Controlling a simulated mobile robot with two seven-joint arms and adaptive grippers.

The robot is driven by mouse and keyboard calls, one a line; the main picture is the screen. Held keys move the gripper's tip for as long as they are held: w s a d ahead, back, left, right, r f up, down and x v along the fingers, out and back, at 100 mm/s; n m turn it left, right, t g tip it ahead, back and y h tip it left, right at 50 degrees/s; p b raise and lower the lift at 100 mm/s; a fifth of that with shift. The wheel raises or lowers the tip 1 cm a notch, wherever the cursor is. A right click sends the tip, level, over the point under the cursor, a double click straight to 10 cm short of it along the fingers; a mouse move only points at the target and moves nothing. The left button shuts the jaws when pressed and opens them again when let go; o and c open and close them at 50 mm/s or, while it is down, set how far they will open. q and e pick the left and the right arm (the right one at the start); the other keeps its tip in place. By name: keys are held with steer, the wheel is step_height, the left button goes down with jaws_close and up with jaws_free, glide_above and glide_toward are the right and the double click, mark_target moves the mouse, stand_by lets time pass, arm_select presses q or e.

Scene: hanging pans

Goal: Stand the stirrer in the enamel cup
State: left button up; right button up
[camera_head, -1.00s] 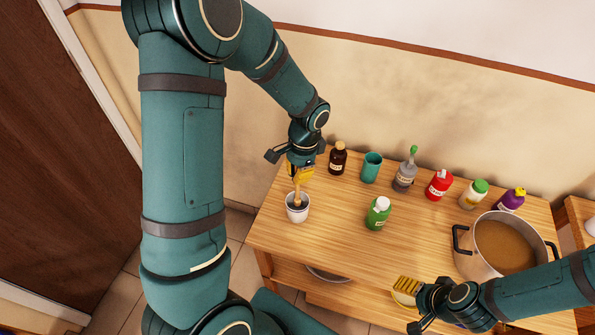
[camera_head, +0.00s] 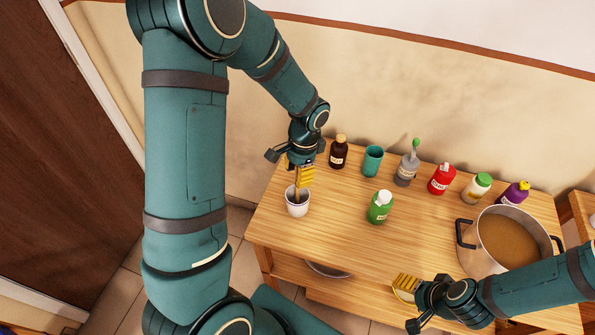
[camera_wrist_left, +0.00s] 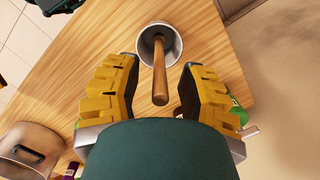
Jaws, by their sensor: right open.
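The white enamel cup (camera_head: 297,209) stands upright near the left end of the wooden table. The stirrer (camera_wrist_left: 160,82) stands in the cup, leaning, its wooden handle sticking up out of the rim; its lower end is inside the cup, which also shows in the left wrist view (camera_wrist_left: 144,44). My left gripper (camera_wrist_left: 157,68) is over the cup, its yellow fingers wide apart on either side of the handle, with gaps to it. My right gripper (camera_head: 404,285) is open and empty at the table's front edge, far from the cup.
A green bottle (camera_head: 380,208) stands right of the cup. Along the back are a brown bottle (camera_head: 338,152), a teal cup (camera_head: 372,161), a grey bottle (camera_head: 407,170), a red bottle (camera_head: 441,180) and others. A large pot (camera_head: 508,240) stands at the right. The table's middle front is clear.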

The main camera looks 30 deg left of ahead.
arm_select(q)
step_height(320, 180, up, 12)
steer(key=w, duration=0.1)
steer(key=shift+w+d, duration=0.3)
steer(key=shift+d, duration=0.1)
steer(key=shift+f, duration=0.1)
stand_by(1.0)
